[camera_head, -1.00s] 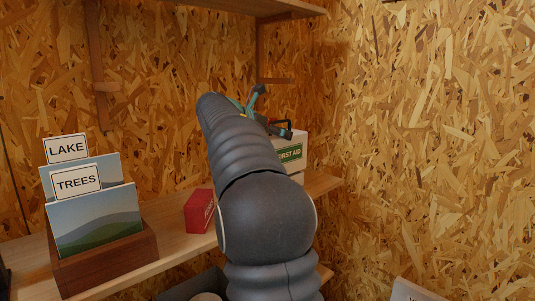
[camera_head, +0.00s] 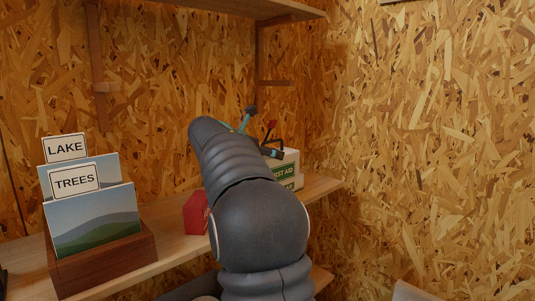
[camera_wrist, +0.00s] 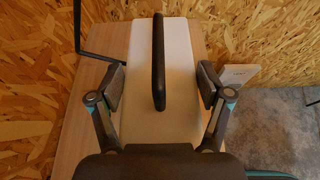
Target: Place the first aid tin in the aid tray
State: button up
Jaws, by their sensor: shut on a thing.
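The first aid tin (camera_head: 291,158) is a white box with a green FIRST AID label, at the far right end of the wooden shelf. My arm hides its left part in the head view. In the wrist view the tin (camera_wrist: 181,60) shows from above, with a black handle across its top. My gripper (camera_wrist: 161,76) has one finger on each side of the tin and is shut on it.
A red box (camera_head: 195,213) stands on the shelf (camera_head: 175,232), left of my arm. A wooden holder (camera_head: 105,263) with LAKE and TREES cards is at the left. A chipboard wall closes the right. A dark bent rod (camera_wrist: 83,38) is left of the tin.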

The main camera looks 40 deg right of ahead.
jog(key=o, duration=1.8)
jog(key=shift+f, duration=0.1)
jog(key=shift+c, duration=0.2)
jog(key=w+v, duration=0.1)
jog(key=v, duration=1.1)
jog(key=shift+s+p, duration=0.3)
jog(key=shift+s, duration=0.15)
